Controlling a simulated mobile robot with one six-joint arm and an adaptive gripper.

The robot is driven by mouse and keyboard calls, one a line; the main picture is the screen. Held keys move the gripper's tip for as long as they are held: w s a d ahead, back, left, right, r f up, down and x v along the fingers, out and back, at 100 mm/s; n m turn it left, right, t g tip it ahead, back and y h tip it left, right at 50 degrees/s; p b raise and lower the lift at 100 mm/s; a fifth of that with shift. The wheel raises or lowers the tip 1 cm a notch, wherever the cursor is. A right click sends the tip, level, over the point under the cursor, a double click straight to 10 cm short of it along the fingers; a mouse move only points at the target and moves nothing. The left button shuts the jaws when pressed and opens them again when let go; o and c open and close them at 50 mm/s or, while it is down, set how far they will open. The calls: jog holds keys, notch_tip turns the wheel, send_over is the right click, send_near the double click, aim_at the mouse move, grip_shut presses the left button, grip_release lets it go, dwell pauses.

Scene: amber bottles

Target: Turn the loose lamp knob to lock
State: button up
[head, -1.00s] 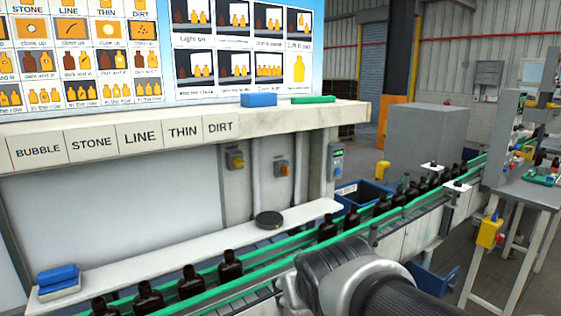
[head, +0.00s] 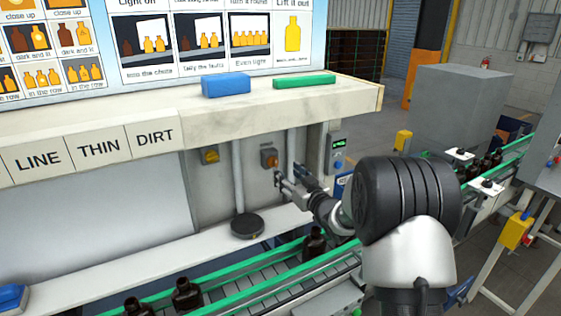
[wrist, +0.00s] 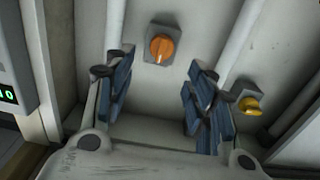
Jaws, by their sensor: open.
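Two rotary knobs sit on the grey panel under the shelf; I cannot tell which is the lamp knob or whether either is loose. The orange knob (head: 270,157) is on the right in the head view, on a grey plate. In the wrist view the orange knob (wrist: 161,48) is ahead of my gripper, beyond the fingertips. The yellow knob (head: 210,155) is to its left; in the wrist view the yellow knob (wrist: 250,105) is at the right, outside the fingers. My gripper (wrist: 160,95) is open and empty. In the head view my gripper (head: 290,180) is near the orange knob, apparently not touching it.
White vertical pipes (head: 243,180) run beside the knobs. A round black disc (head: 247,226) lies on the ledge below. Dark bottles (head: 187,295) stand on the green-railed conveyor in front. A control box (head: 338,150) with a green display is to the right.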

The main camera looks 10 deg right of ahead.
aim_at(276, 164)
jog(key=x, duration=0.7)
jog(key=shift+w+a+f+b, duration=0.15)
jog(key=shift+w+a+b, duration=0.05)
jog(key=shift+w+b, duration=0.2)
jog(key=shift+c, duration=0.5)
jog(key=c, duration=1)
